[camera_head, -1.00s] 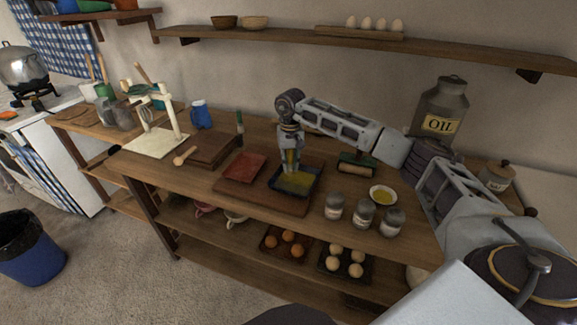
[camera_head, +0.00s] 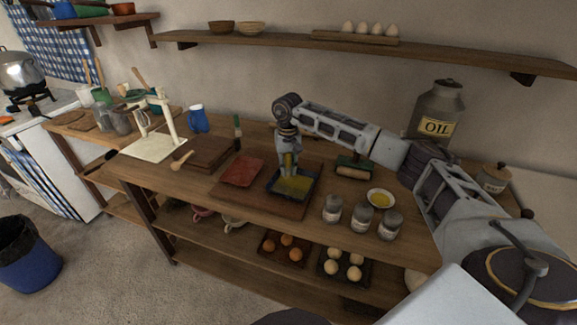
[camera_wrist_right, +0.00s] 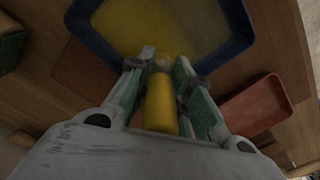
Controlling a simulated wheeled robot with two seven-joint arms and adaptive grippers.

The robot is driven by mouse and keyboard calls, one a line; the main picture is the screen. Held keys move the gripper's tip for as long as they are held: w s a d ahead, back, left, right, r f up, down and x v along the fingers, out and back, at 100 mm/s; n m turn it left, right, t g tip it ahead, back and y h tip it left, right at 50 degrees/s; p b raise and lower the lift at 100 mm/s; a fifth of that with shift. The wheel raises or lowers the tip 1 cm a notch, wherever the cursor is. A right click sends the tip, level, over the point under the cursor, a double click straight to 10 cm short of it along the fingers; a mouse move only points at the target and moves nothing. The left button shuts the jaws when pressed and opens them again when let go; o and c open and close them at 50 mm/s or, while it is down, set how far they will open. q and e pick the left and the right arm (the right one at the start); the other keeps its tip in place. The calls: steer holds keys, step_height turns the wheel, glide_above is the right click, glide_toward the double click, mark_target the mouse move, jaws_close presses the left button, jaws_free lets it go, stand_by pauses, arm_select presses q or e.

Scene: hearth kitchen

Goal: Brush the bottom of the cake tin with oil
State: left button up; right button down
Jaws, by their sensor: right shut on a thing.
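The cake tin is a dark blue square pan (camera_head: 308,193) on a brown board, its bottom largely yellow. It also shows in the right wrist view (camera_wrist_right: 243,22). My right gripper (camera_head: 288,168) points down over the back part of the tin. It is shut on a brush with a yellow handle (camera_wrist_right: 160,105). In the right wrist view the brush's far end reaches over the tin's bottom near its rim; I cannot tell whether its tip touches. A white dish of yellow oil (camera_head: 381,199) stands right of the tin. My left gripper is not in view.
A red square pan (camera_head: 242,171) lies left of the tin. Several lidded jars (camera_head: 332,208) stand at the front edge. A green-and-wood roller-like thing (camera_head: 353,168) lies behind the dish. A large oil can (camera_head: 437,115) stands at the back right.

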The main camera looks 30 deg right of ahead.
steer(key=shift+s+a+r+p, duration=0.1)
steer(key=shift+s+a+p, duration=0.05)
steer(key=shift+s+a, duration=0.4)
steer(key=shift+s+a+p, duration=0.15)
steer(key=shift+s+a, duration=0.15)
steer(key=shift+a, duration=0.3)
steer(key=shift+s+a, duration=0.1)
steer(key=shift+s+a, duration=0.1)
steer(key=shift+a, duration=0.05)
steer(key=shift+s+a, duration=0.5)
steer(key=shift+a, duration=0.2)
steer(key=shift+s+a, duration=0.45)
steer(key=shift+a, duration=0.2)
steer(key=shift+r+p, duration=1.65)
steer(key=shift+r, duration=1.3)
